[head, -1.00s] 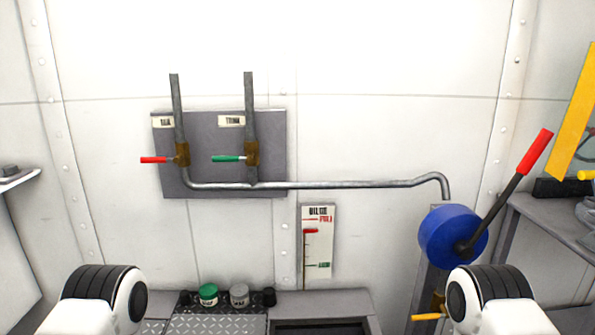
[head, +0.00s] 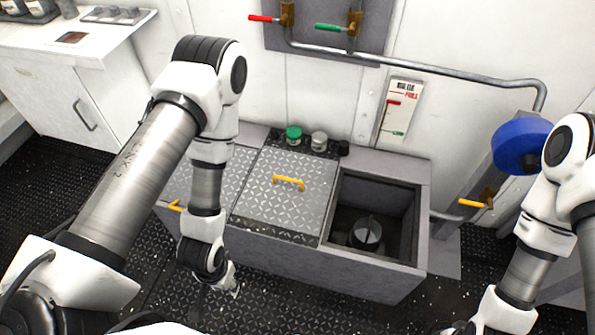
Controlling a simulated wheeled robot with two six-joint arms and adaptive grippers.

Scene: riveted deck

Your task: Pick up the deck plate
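A grey diamond-tread deck plate (head: 275,211) with a yellow handle (head: 289,183) lies flat on top of the low grey box in the middle of the head view. It is beside the open compartment. My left gripper (head: 233,284) hangs low in front of the box, below and left of the plate, and apart from the handle. It is small and partly hidden by its wrist, so its fingers are unclear. My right arm comes down at the right edge, and its gripper is out of the picture.
The open compartment (head: 345,213) right of the plate holds a dark round object (head: 366,233). Another tread panel lies left of the plate, with a yellow handle (head: 174,206) at its front. Several small jars, one green-lidded (head: 294,133), stand behind. A blue wheel (head: 521,146) is at right.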

